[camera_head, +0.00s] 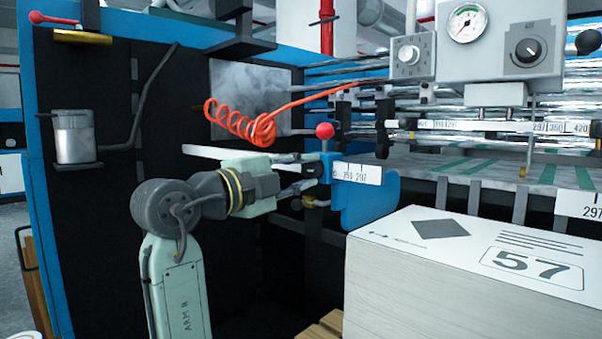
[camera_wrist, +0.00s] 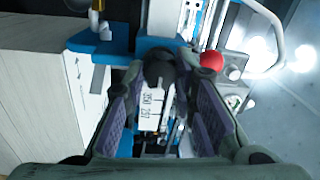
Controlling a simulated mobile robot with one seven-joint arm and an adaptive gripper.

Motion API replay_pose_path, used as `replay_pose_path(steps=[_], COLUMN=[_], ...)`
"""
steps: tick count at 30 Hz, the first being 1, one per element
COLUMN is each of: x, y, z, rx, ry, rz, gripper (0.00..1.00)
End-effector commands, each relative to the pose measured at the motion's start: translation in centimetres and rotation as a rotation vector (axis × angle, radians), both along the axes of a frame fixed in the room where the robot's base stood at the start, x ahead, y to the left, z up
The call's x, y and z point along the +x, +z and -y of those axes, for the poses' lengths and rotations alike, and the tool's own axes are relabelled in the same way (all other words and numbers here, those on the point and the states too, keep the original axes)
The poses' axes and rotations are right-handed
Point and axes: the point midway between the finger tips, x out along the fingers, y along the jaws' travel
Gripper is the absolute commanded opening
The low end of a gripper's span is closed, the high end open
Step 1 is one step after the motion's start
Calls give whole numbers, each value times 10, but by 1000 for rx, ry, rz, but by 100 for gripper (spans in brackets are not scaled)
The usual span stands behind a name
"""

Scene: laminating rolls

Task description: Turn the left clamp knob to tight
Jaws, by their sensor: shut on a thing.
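The left clamp knob (camera_wrist: 160,66) is a round black knob, seen in the wrist view between my two fingertips. My gripper (camera_wrist: 165,76) is shut on it, with one finger on each side. A label strip with numbers (camera_wrist: 151,108) shows below it between the fingers. In the head view my gripper (camera_head: 318,170) reaches in from the left to a blue bracket (camera_head: 327,166) beside the number strip (camera_head: 357,173). The knob itself cannot be made out there, and its turn position cannot be read.
A red ball (camera_head: 324,131) stands just above my fingers and shows close to the right finger in the wrist view (camera_wrist: 211,60). A coiled red hose (camera_head: 240,121) hangs behind. A large white stack marked 57 (camera_head: 400,285) fills the lower right.

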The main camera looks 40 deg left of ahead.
Motion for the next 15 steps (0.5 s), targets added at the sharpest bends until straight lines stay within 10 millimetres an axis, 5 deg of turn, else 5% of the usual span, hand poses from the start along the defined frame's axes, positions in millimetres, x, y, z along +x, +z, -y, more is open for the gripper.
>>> replay_pose_path(steps=[4, 5, 15], x=[0, 0, 0], y=[0, 0, 0], z=[0, 0, 0], rx=[1, 1, -1], ry=[0, 0, 0], rz=[0, 0, 0], gripper=[0, 27, 46])
